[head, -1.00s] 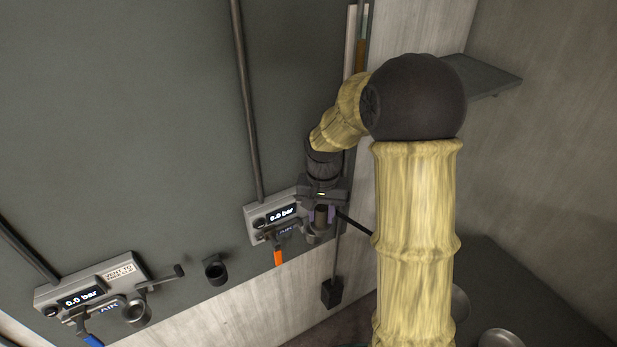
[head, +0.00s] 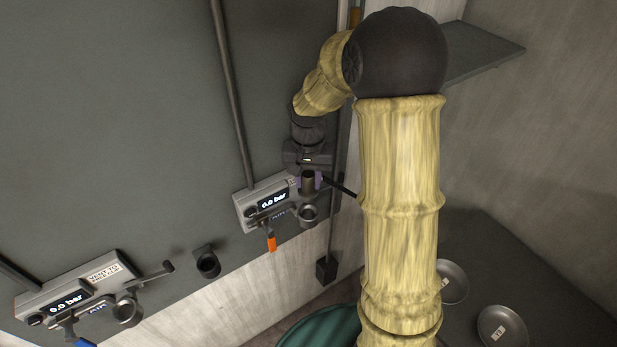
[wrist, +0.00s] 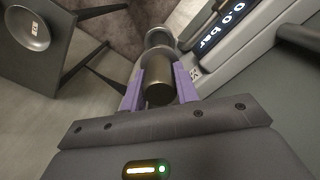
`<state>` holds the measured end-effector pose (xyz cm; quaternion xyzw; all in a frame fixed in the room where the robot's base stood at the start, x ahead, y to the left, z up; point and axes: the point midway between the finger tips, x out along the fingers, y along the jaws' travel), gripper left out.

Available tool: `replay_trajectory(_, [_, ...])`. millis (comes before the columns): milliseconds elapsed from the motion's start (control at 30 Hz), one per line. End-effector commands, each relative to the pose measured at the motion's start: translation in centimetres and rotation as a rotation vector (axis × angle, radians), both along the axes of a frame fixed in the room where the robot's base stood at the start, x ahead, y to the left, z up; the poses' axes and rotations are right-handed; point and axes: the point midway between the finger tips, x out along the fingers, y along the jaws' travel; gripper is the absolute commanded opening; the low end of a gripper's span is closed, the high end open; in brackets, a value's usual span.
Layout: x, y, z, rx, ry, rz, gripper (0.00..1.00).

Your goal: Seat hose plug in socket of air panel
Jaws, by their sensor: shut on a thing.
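My gripper (head: 308,178) is shut on a dark bronze cylindrical hose plug (head: 308,181), above the right-hand air panel (head: 245,209). In the wrist view the plug (wrist: 159,82) sits between the purple fingers of my gripper (wrist: 160,88). The grey round socket (head: 308,215) is at the panel's right end, just below the plug in the head view, with a visible gap. In the wrist view the socket (wrist: 160,38) lies beyond the plug, partly hidden by it. The panel's display (head: 272,200) reads 0.0 bar, and an orange lever (head: 271,243) hangs beneath it.
A second air panel (head: 40,300) with a blue lever (head: 84,342) is at lower left. A dark round holder (head: 208,264) is on the wall between the panels. Small metal bowls (head: 503,327) rest on a dark table (head: 480,250) at right. A shelf (head: 484,50) juts out above.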

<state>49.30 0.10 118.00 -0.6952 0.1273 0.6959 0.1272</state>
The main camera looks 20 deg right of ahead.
Motion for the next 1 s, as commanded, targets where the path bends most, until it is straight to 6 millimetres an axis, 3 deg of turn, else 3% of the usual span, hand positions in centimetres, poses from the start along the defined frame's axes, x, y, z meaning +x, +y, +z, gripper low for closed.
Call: replay_trajectory(1000, [0.0,-0.2,-6.5,0.000,0.000,-0.003,0.04])
